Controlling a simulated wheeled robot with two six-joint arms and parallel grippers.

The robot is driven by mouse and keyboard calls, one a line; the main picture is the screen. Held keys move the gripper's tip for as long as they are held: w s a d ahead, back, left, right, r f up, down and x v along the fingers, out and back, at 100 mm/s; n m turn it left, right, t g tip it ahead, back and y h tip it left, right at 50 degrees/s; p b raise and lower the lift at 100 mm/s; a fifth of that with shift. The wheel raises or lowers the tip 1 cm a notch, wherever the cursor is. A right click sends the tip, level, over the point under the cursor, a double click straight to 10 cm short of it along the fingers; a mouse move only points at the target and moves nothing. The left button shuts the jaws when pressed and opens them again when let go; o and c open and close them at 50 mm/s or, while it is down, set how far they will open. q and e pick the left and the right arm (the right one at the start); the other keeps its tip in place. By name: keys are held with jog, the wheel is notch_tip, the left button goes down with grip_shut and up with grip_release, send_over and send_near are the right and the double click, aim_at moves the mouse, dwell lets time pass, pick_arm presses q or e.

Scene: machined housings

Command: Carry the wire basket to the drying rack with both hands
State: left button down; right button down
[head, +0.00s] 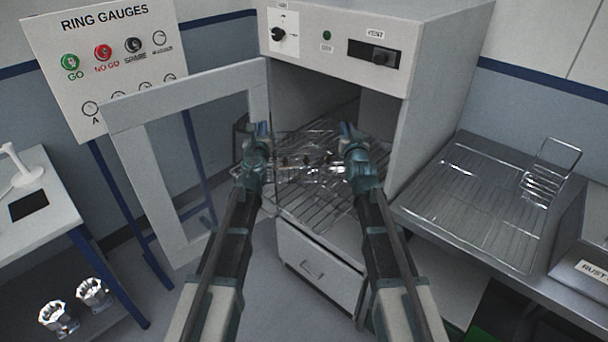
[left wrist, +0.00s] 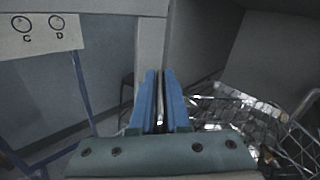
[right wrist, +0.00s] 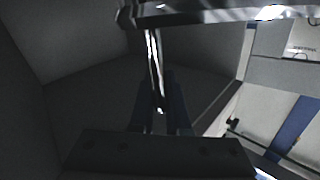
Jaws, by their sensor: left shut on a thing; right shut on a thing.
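The wire basket (head: 303,168) is at the mouth of the open cabinet, between my two grippers, with shiny metal parts in it. My left gripper (head: 257,133) is shut on its left side; the left wrist view shows the blue fingers (left wrist: 159,100) closed, with the basket mesh (left wrist: 290,145) to the right. My right gripper (head: 348,131) is shut on its right side; a bright metal bar (right wrist: 155,65) runs between its dark fingers in the right wrist view. The drying rack (head: 470,205), a flat wire grid, lies on the steel bench at the right.
The cabinet (head: 335,35) has its door frame (head: 150,150) swung open at the left. A wire shelf (head: 318,208) lies beneath the basket. A small upright wire holder (head: 550,170) stands at the drying rack's right. Most of the rack is clear. A white table (head: 40,215) stands far left.

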pick_arm(q)
jog(key=shift+d+f, duration=0.1)
jog(key=shift+d, duration=0.2)
pick_arm(e)
jog(key=shift+a+f, duration=0.15)
jog(key=shift+a, duration=0.1)
